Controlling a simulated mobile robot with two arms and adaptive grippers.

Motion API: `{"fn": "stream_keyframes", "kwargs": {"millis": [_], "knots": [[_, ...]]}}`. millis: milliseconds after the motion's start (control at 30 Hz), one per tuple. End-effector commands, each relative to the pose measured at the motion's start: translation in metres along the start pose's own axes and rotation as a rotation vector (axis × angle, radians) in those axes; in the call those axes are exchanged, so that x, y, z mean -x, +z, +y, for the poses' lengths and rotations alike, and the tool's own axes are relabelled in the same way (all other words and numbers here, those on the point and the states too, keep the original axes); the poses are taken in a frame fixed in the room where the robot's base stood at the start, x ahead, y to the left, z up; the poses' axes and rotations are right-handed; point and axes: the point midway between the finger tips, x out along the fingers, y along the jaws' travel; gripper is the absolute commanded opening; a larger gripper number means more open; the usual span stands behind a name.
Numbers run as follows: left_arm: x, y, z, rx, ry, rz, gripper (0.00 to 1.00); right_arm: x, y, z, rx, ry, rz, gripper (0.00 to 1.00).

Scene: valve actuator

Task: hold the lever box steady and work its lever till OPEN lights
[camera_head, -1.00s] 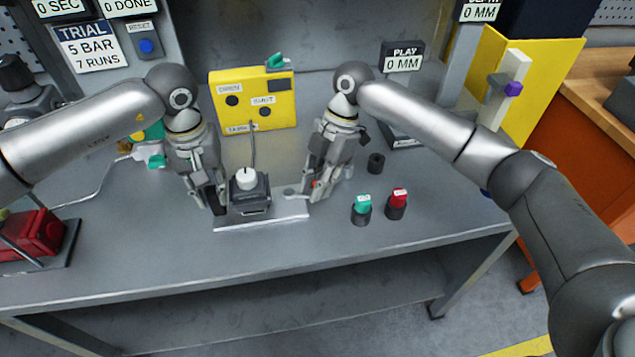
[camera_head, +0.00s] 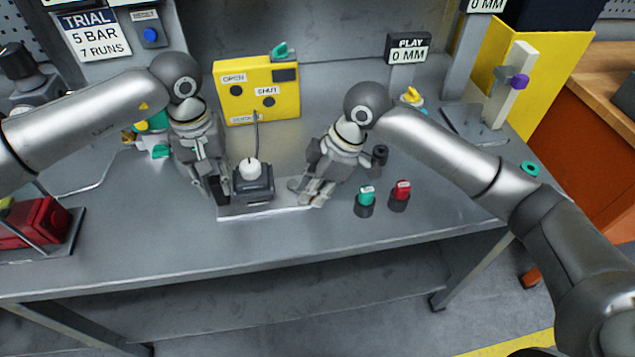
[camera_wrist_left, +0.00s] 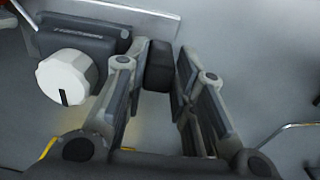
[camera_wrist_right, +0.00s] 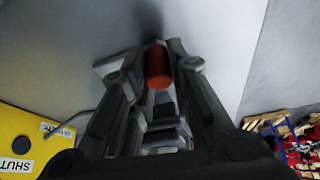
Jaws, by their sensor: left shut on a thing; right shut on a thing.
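The lever box (camera_head: 254,182) is dark with a white round dial on top, also in the left wrist view (camera_wrist_left: 68,78). It sits on a pale plate (camera_head: 268,211). My left gripper (camera_head: 220,198), left of the box, is shut on a black block (camera_wrist_left: 158,68) beside it. My right gripper (camera_head: 312,197), right of the box, is tilted and shut on the lever, whose red-orange end (camera_wrist_right: 157,65) shows between its fingers. Much of the lever is hidden. The yellow panel (camera_head: 284,113) behind has OPEN and SHUT labels; both round lamps look dark.
A green button (camera_head: 366,194) and a red button (camera_head: 401,190) stand right of my right gripper. A PLAY display (camera_head: 408,49) reads 0 MM. A red object (camera_head: 32,230) lies far left. The front of the bench is clear.

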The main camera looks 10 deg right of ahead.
Motion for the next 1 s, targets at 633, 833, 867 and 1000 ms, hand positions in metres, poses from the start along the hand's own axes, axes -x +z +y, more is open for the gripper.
{"fn": "stream_keyframes", "kwargs": {"millis": [633, 833, 867, 1000], "knots": [[-0.002, 0.000, -0.001, 0.006, -0.002, -0.001, 0.00, -0.009, -0.021, -0.016, -0.396, 0.160, -0.001, 0.00], [-0.002, 0.000, -0.001, 0.005, -0.002, -0.001, 0.00, -0.010, -0.023, -0.017, -0.434, 0.175, -0.001, 0.00], [-0.002, 0.000, -0.001, 0.005, -0.002, -0.001, 0.00, -0.010, -0.023, -0.017, -0.436, 0.176, 0.000, 0.00], [-0.002, 0.000, -0.001, 0.005, -0.002, -0.001, 0.00, -0.010, -0.024, -0.017, -0.442, 0.178, 0.000, 0.00]]}}
